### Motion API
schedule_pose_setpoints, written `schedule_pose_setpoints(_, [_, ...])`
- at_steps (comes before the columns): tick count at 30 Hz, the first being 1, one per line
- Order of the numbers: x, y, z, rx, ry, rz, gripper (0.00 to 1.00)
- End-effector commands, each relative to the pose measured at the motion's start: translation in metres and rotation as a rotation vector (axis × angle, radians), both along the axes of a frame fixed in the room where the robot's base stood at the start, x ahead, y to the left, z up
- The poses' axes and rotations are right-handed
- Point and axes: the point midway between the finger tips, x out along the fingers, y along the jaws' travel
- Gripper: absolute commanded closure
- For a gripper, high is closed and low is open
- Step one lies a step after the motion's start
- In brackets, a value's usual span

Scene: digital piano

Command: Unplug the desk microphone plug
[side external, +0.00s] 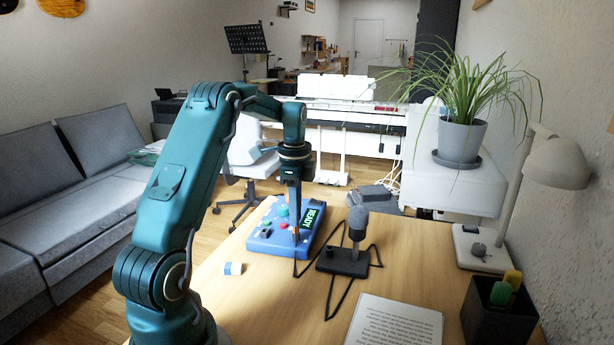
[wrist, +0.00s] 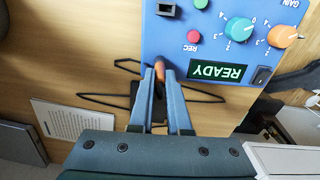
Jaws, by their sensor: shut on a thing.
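The blue audio box (side external: 268,240) lies on the wooden desk, with a green READY display (wrist: 218,71). It has knobs and a red REC button. My gripper (side external: 296,232) points down at the near edge of the box. In the wrist view my gripper (wrist: 160,70) is shut on a small orange-brown plug (wrist: 160,74) at that edge. The fingers cover much of the plug, so I cannot tell whether it sits in a socket. The desk microphone (side external: 357,222), with a grey foam head, stands upright on a black base (side external: 343,262) to the right. A black cable (side external: 341,300) loops around it.
A printed sheet (side external: 395,322) lies at the front. A pen holder (side external: 498,310), a lamp (side external: 560,165) and a potted plant (side external: 459,140) are at the right. Bare desk lies between the block and the sheet.

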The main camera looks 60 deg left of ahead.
Motion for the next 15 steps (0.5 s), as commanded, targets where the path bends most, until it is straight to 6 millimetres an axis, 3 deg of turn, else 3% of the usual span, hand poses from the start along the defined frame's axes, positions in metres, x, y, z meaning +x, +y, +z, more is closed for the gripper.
schedule_pose_setpoints(15, [0.0004,0.0003,0.0101,0.002,-0.001,0.0,1.0])
